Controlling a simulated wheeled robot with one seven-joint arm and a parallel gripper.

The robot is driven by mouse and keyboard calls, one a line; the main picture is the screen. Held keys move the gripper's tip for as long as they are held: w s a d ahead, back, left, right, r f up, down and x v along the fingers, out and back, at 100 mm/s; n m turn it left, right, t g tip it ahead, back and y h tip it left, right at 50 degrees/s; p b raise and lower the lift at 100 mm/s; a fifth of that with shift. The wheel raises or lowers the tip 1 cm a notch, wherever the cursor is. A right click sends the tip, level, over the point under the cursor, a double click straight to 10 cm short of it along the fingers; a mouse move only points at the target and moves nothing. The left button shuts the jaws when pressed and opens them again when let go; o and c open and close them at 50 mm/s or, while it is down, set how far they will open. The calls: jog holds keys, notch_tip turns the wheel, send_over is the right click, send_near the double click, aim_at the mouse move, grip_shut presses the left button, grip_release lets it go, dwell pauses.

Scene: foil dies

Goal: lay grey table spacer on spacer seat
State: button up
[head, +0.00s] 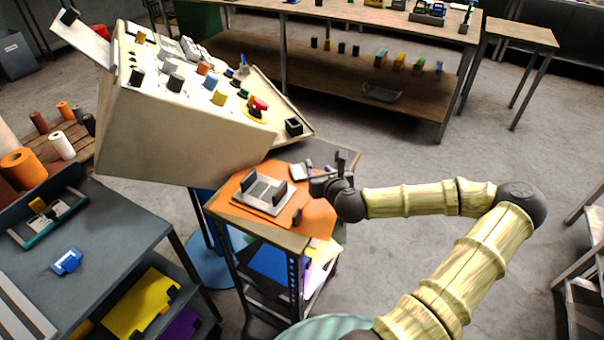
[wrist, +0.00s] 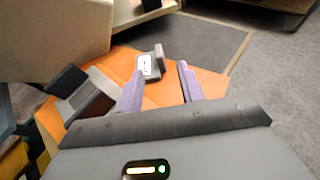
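A small grey piece with a white patch (wrist: 146,67), which looks like the table spacer, lies on the orange mat (wrist: 115,64). In the head view it appears as a light grey piece (head: 299,172) just left of my gripper (head: 325,179). My gripper also shows in the wrist view (wrist: 161,70), its two fingers apart with nothing held between them. The grey piece is just beyond the fingertips, nearer the left one. A grey plate with dark upright blocks (head: 264,193), perhaps the spacer seat, sits on the mat to the left. It shows partly in the wrist view (wrist: 88,98).
A large beige control console (head: 180,130) with knobs overhangs the back left of the small cart. A grey bench (head: 110,222) with a blue item (head: 67,261) stands at left. A long wooden workbench (head: 340,60) is behind. Open floor lies right of the cart.

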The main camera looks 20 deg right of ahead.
aim_at(309, 162)
jog(key=x, duration=0.5)
jog(key=shift+w+f, duration=0.15)
jog(key=shift+w, duration=0.2)
jog(key=shift+w, duration=0.15)
jog(key=p+x, duration=0.1)
jog(key=x, duration=0.4)
jog(key=shift+a, duration=0.1)
grip_shut()
